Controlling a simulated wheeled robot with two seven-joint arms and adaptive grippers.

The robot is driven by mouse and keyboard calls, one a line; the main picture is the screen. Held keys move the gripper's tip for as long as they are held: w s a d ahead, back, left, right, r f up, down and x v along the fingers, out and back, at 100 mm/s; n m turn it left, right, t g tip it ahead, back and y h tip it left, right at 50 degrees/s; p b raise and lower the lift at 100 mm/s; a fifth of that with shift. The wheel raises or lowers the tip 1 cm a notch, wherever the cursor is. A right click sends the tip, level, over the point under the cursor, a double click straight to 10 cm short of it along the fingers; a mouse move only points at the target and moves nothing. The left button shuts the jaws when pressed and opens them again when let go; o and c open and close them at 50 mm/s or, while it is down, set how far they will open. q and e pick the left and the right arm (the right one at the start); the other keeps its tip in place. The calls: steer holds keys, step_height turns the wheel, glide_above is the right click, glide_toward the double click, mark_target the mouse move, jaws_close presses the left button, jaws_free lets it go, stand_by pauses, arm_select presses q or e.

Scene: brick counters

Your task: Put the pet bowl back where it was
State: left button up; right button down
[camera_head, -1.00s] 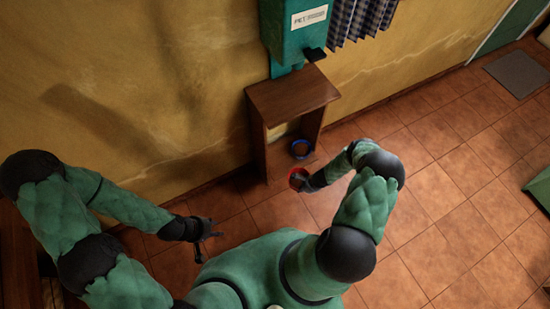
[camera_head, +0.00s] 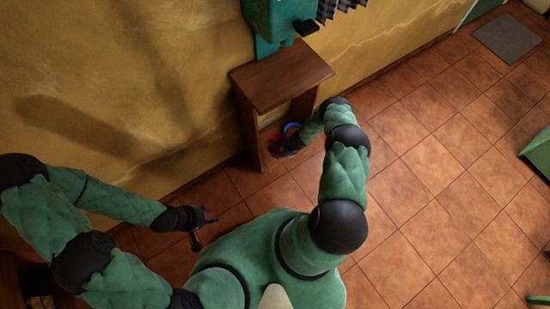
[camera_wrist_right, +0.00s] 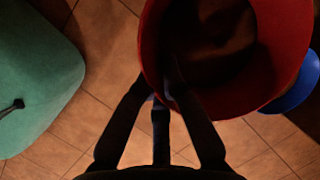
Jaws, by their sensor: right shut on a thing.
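A red pet bowl (camera_wrist_right: 274,84) fills the upper right of the right wrist view, tipped so that its dark inside shows. My right gripper (camera_wrist_right: 165,88) is shut on its near wall. In the head view the red bowl (camera_head: 273,147) is a small red patch, mostly hidden by my right gripper (camera_head: 284,149), at the open front of a wooden stand (camera_head: 280,75). A blue bowl (camera_head: 291,127) is partly visible under the stand, just behind the red one. It also shows beyond the red bowl in the wrist view (camera_wrist_right: 296,94). My left gripper (camera_head: 206,227) is open and empty, low at the left.
The stand has side panels (camera_head: 247,125) around its lower space. A teal dispenser (camera_head: 275,20) hangs on the yellow wall above it. Tiled floor (camera_head: 430,160) is clear to the right. A grey mat (camera_head: 506,36) and a green object (camera_head: 538,152) lie farther right.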

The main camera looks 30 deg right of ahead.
mark_target(277, 152)
steer(key=w+f+b, duration=0.1)
steer(key=f, duration=0.1)
steer(key=w+f+b, duration=0.3)
steer(key=b, duration=0.1)
steer(key=shift+w+a+f, duration=0.4)
step_height(277, 152, down, 3)
steer(key=shift+w+f+b, duration=0.1)
steer(key=shift+f+b, duration=0.05)
steer(key=shift+b, duration=0.7)
steer(key=c, duration=1.4)
jaws_free()
steer(key=shift+f, duration=0.1)
